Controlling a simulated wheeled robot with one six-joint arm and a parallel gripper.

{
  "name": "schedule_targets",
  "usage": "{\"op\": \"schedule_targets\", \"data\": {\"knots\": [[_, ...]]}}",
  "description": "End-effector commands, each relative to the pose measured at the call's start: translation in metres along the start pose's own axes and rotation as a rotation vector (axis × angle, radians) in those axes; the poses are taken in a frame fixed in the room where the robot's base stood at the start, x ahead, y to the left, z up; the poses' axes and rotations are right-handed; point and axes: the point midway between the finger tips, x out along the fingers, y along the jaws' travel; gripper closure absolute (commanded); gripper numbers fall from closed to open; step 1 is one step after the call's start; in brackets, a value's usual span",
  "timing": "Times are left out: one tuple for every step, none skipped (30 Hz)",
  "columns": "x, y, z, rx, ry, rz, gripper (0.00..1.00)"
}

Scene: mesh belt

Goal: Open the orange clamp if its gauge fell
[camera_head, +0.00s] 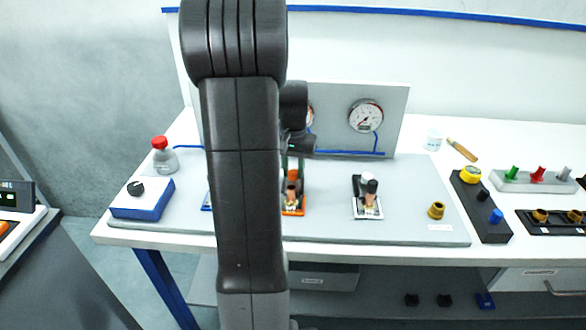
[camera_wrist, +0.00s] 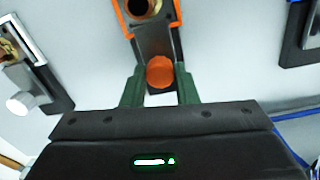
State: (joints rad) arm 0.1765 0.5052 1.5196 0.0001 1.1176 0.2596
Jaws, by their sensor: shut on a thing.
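The orange clamp (camera_head: 293,209) stands on the grey panel, partly hidden by my arm. In the wrist view its orange-edged base (camera_wrist: 178,22) is at the top, with a dark lever ending in an orange knob (camera_wrist: 160,72). My gripper (camera_wrist: 159,85) has its green fingers on both sides of this knob and is shut on it. In the head view my gripper (camera_head: 293,165) shows just above the clamp. A gauge (camera_head: 310,116) behind my arm is mostly hidden, and its needle cannot be read. A second gauge (camera_head: 366,116) shows fully to its right.
A white-knobbed clamp (camera_head: 367,197) stands to the right. A blue-edged thing (camera_head: 207,200) is mostly hidden left of my arm. A blue box with a black knob (camera_head: 143,198), a red-capped bottle (camera_head: 163,157) and a brass fitting (camera_head: 436,210) share the panel. The upright gauge board (camera_head: 340,95) stands behind.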

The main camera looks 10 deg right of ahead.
Motion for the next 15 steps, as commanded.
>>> {"op": "schedule_targets", "data": {"knots": [[-0.002, -0.001, -0.004, 0.0, 0.002, 0.0, 1.0], [-0.003, -0.001, -0.007, 0.0, 0.002, 0.0, 1.0], [-0.003, -0.002, -0.011, 0.0, 0.001, 0.0, 1.0], [-0.003, -0.002, -0.014, 0.0, 0.001, 0.0, 1.0], [-0.003, -0.003, -0.018, 0.0, 0.002, 0.0, 1.0], [-0.003, -0.003, -0.021, 0.0, 0.002, 0.0, 1.0], [-0.002, -0.003, -0.023, 0.0, 0.002, 0.0, 1.0], [-0.002, -0.004, -0.025, 0.0, 0.002, 0.0, 1.0], [-0.002, -0.004, -0.025, 0.0, 0.003, 0.0, 1.0], [-0.002, -0.004, -0.026, 0.0, 0.004, 0.0, 1.0], [-0.002, -0.004, -0.026, 0.0, 0.005, -0.001, 1.0], [-0.002, -0.004, -0.026, 0.0, 0.006, -0.001, 1.0], [-0.002, -0.004, -0.026, 0.0, 0.007, -0.001, 1.0], [-0.002, -0.004, -0.026, 0.0, 0.008, -0.001, 1.0], [-0.002, -0.004, -0.026, 0.0, 0.009, -0.001, 1.0]]}}
